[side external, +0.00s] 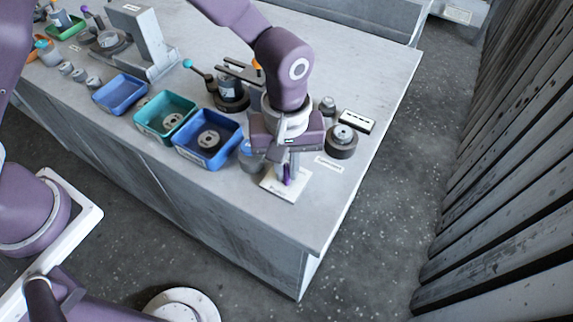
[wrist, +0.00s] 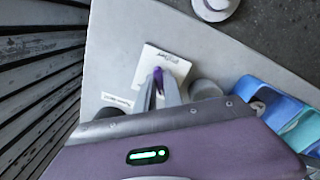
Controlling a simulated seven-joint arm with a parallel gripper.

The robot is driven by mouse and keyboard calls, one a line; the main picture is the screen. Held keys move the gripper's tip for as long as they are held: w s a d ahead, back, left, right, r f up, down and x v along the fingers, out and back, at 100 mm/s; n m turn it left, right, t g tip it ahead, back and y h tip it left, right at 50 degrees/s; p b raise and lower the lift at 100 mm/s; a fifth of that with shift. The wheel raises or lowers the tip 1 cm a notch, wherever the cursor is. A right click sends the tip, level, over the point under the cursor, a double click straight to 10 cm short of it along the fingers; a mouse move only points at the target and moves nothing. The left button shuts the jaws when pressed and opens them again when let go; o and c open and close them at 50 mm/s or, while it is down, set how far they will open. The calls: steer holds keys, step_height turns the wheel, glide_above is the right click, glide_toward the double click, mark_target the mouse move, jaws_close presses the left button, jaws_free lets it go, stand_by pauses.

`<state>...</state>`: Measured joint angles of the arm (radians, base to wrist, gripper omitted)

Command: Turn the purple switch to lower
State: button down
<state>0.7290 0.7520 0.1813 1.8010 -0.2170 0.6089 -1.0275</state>
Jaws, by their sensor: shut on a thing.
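The purple switch (side external: 287,175) stands on a white base plate (side external: 273,186) near the front right corner of the grey bench. In the wrist view the switch (wrist: 158,76) shows as a small purple lever on the white plate (wrist: 178,63), which carries small printed text. My gripper (side external: 289,168) points down over the plate, and its fingers (wrist: 158,92) are shut on the purple switch. The fingers hide part of the switch, and I cannot read its setting.
A blue bin (side external: 226,147) holding a dark ring part stands left of the gripper, with a teal bin (side external: 150,120) beyond it. A dark round part (side external: 342,141) and a labelled box (side external: 357,121) stand behind to the right. The bench's front right corner is clear.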

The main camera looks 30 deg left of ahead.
mark_target(286, 170)
stand_by(0.5)
steer(key=m, duration=0.7)
steer(key=shift+w, duration=0.1)
steer(key=m, duration=0.7)
steer(key=c, duration=1.6)
jaws_free()
steer(key=shift+o, duration=0.2)
steer(key=shift+r, duration=3)
